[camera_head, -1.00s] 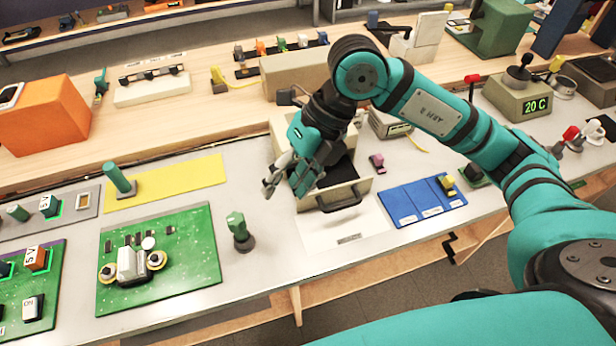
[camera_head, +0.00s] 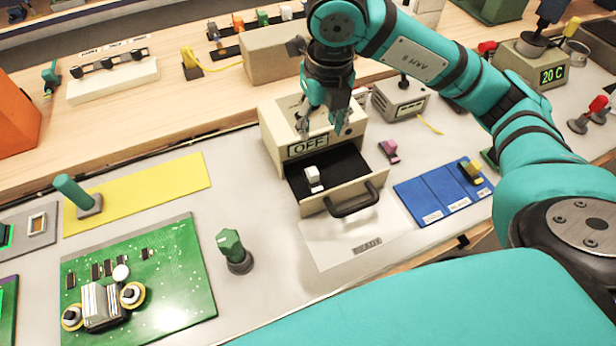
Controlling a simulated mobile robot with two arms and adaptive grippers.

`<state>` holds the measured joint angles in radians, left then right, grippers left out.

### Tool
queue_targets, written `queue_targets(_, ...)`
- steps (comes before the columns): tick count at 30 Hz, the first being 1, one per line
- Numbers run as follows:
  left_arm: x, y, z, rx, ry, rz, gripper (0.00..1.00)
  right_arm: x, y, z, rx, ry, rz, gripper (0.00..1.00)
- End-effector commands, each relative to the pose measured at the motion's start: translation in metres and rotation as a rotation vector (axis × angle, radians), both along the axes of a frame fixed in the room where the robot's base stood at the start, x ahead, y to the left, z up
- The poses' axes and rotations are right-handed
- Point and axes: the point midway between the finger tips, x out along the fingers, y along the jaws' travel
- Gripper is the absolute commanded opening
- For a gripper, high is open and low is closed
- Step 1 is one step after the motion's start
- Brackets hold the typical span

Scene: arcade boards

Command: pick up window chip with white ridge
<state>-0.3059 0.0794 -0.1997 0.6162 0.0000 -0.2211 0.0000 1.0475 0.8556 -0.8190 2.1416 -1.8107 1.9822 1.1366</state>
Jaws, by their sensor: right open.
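A small chip with a white ridge (camera_head: 313,177) sits in the open dark drawer of a beige box (camera_head: 268,135) marked OFF. The drawer front (camera_head: 318,205) has a dark handle. My right gripper (camera_head: 321,124) is open and empty, with its fingers pointing down over the box top, behind and above the drawer and apart from the chip. The chip is in plain view, though its window is too small to make out. A pink-topped chip (camera_head: 389,150) lies right of the box. A yellow-topped one (camera_head: 471,171) sits on the blue mat (camera_head: 418,200). My left gripper is not in view.
A white sheet marked READY (camera_head: 340,245) lies under the drawer's front. A green knobbed post (camera_head: 233,250) and a green circuit board (camera_head: 170,290) stand to the left. A grey box (camera_head: 402,97) with a lever is close on the right.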

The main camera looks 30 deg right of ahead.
Motion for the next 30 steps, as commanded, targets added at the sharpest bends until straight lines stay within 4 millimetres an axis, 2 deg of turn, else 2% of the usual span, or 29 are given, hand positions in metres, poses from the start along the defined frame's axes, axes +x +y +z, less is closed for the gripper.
queue_targets(1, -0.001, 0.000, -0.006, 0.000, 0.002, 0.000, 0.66, 0.000, 0.000, -0.006, -0.001, 0.000, 0.000, 0.48)
queue_targets(5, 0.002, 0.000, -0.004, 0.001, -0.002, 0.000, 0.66, 0.001, 0.000, -0.016, -0.001, 0.004, -0.001, 0.48)
queue_targets(18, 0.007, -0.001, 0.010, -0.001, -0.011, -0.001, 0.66, 0.011, -0.001, -0.105, -0.001, 0.005, 0.000, 0.48)
queue_targets(22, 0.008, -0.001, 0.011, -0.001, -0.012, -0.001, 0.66, 0.013, -0.001, -0.120, 0.000, 0.003, 0.000, 0.48)
queue_targets(26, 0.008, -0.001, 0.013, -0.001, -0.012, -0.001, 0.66, 0.014, 0.000, -0.127, 0.000, 0.001, 0.001, 0.48)
queue_targets(30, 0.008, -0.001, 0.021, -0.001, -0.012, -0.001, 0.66, 0.016, 0.000, -0.142, -0.001, 0.005, 0.000, 0.48)
